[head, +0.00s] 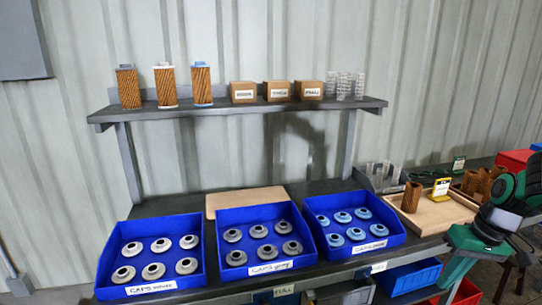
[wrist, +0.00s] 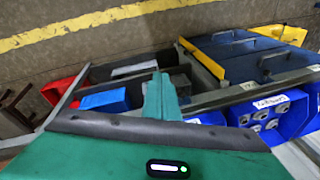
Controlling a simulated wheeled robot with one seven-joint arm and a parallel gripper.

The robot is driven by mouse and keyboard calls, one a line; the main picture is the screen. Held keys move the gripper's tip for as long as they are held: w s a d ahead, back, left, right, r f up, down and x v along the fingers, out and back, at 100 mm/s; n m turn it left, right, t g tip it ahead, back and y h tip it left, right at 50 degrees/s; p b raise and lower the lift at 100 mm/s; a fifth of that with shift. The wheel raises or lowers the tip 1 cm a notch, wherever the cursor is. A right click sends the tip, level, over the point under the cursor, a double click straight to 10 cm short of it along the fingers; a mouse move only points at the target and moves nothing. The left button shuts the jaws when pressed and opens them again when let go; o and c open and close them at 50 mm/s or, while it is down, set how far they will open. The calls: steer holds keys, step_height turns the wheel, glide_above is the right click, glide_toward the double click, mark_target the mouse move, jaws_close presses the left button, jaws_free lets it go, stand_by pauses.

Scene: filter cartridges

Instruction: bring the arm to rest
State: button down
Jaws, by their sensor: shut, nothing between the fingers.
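My gripper (wrist: 160,95) shows in the wrist view as teal fingers together, with nothing between them. In the head view my green and dark arm (head: 497,220) is folded at the right edge, beside the right end of the bench. Its teal end hangs down in front of the bench edge, and the fingertips are hard to make out there. The gripper appears clear of the bins and cartridges.
Three blue bins of caps (head: 213,279) stand on the bench (head: 185,207). A wooden tray (head: 430,218) with brown filter cores lies near my arm. A shelf (head: 235,108) holds cartridges and boxes. Blue and red bins (head: 410,277) sit below the bench.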

steer(key=s+r+m+h, duration=0.1)
steer(key=s+r+m, duration=0.1)
steer(key=s, duration=0.7)
steer(key=s+a+r+m+g, duration=0.1)
steer(key=s+r+m, duration=0.2)
steer(key=s, duration=0.6)
steer(key=shift+a+r+g+h, duration=0.2)
steer(key=shift+a+g+h, duration=0.1)
steer(key=shift+h, duration=0.1)
steer(key=shift+w, duration=0.1)
